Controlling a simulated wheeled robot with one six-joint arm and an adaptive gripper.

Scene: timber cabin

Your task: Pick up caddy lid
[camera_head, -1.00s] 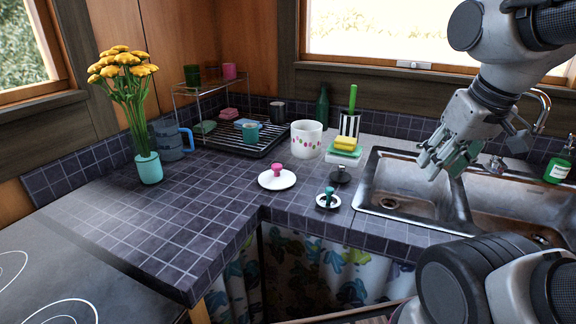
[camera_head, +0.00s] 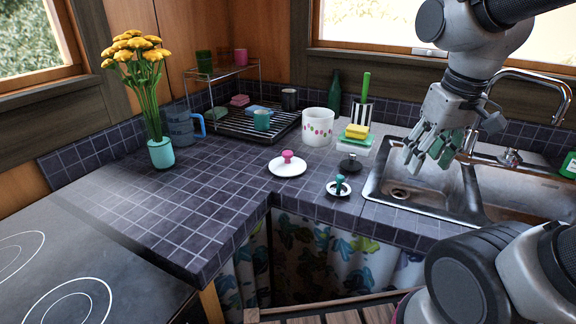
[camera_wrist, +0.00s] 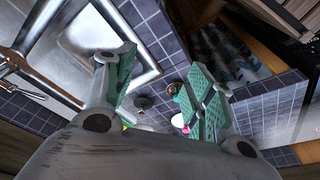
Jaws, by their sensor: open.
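Three knobbed lids lie on the dark tiled counter; I cannot tell which is the caddy lid. A white lid with a pink knob (camera_head: 287,167) lies left of the others. A small lid with a teal knob (camera_head: 339,188) lies near the counter's front edge. A black lid (camera_head: 350,164) lies just behind it. In the wrist view, the black lid (camera_wrist: 142,102), the teal-knobbed lid (camera_wrist: 173,89) and part of the white lid (camera_wrist: 179,121) show between or beside the fingers. My gripper (camera_head: 428,162) is open and empty above the sink's left part, right of the lids.
The metal sink (camera_head: 383,198) with its tall faucet (camera_head: 560,95) is at right. Behind the lids stand a dotted white pot (camera_head: 318,127), sponges (camera_head: 356,132) and a striped holder (camera_head: 361,113). A dish rack (camera_head: 235,125) and flower vase (camera_head: 161,153) stand left. The left counter is clear.

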